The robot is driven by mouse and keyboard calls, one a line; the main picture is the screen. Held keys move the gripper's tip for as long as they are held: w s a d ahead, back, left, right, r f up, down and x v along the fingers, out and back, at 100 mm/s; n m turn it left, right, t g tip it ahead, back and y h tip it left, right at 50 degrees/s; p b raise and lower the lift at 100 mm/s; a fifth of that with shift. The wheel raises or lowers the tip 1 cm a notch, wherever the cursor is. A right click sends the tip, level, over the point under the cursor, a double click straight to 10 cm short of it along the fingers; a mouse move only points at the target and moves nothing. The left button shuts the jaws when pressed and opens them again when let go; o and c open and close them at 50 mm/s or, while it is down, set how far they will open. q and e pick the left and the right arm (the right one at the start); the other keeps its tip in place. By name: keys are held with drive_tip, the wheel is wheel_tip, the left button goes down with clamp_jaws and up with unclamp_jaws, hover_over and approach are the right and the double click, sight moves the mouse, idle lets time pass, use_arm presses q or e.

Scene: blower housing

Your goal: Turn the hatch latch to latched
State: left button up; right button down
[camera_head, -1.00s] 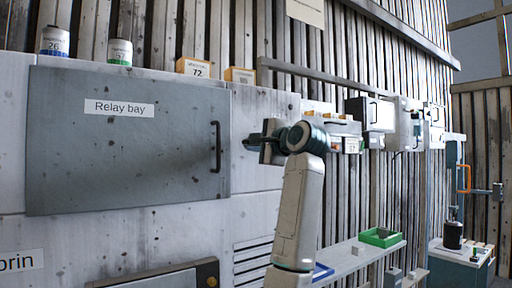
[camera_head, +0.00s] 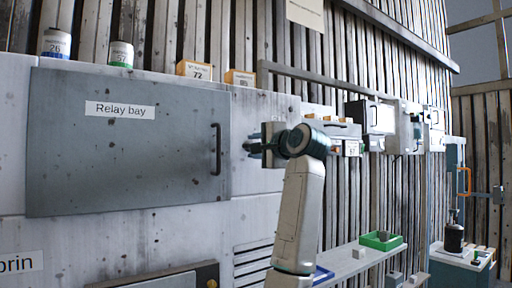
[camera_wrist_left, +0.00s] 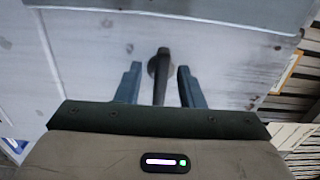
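The hatch latch (camera_wrist_left: 160,66) shows in the left wrist view as a dark bar on a round pivot, fixed to a pale, worn panel (camera_wrist_left: 90,60). My left gripper (camera_wrist_left: 159,84) is open, with one blue finger on each side of the bar and a visible gap on both sides. In the head view my left gripper (camera_head: 254,147) is close to the pale cabinet front, right of the grey Relay bay door (camera_head: 120,160). My right gripper is in neither view.
The Relay bay door has a dark upright handle (camera_head: 216,148) left of my gripper. Small boxes (camera_head: 194,69) and cans (camera_head: 56,43) stand on the cabinet top. Wall-mounted boxes (camera_head: 372,116) and a shelf with a green tray (camera_head: 382,240) lie to the right.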

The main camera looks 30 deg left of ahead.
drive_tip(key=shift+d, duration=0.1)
